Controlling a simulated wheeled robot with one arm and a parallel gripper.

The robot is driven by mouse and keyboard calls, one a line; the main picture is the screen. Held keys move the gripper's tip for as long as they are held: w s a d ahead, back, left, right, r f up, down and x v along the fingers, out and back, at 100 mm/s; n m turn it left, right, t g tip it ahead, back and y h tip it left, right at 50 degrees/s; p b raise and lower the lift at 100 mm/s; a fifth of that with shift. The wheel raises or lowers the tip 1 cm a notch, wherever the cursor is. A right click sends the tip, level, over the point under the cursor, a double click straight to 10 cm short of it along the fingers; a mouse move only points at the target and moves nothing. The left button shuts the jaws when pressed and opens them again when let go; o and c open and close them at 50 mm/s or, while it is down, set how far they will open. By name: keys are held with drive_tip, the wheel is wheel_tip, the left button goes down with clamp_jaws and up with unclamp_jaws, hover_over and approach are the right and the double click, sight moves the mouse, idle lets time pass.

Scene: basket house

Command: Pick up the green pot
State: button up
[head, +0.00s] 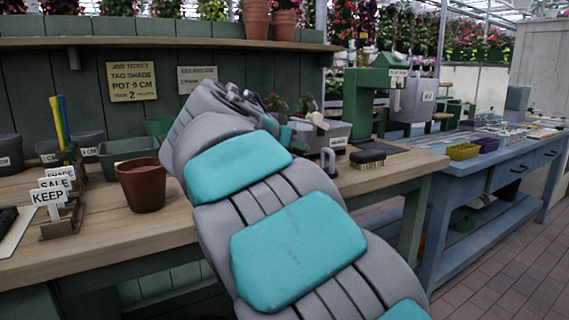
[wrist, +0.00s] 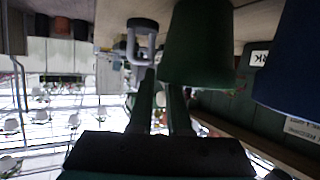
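A dark green pot (wrist: 198,45) looms large at the top of the wrist view, which is upside down. My gripper (wrist: 160,88) points toward the bench-top things, its two dark fingers apart with a gap between them. The pot is just beyond the fingertips and to the right in that picture, and nothing shows between the fingers. In the head view my grey and teal arm covers the gripper and the bench behind it. A small green container (head: 158,127) shows beside the arm there; I cannot tell whether it is the same pot.
A navy pot (wrist: 288,62) stands beside the green one, and a grey handled thing (wrist: 142,42) is close to the fingers. A terracotta pot (head: 141,185), sign holders (head: 58,205) and a brush (head: 367,159) stand on the wooden bench (head: 110,235). A blue bench (head: 470,160) is to the right.

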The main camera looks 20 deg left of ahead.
clamp_jaws()
idle(0.9)
idle(0.4)
wheel_tip(320, 180, up, 10)
drive_tip(key=p, duration=0.2)
idle(0.5)
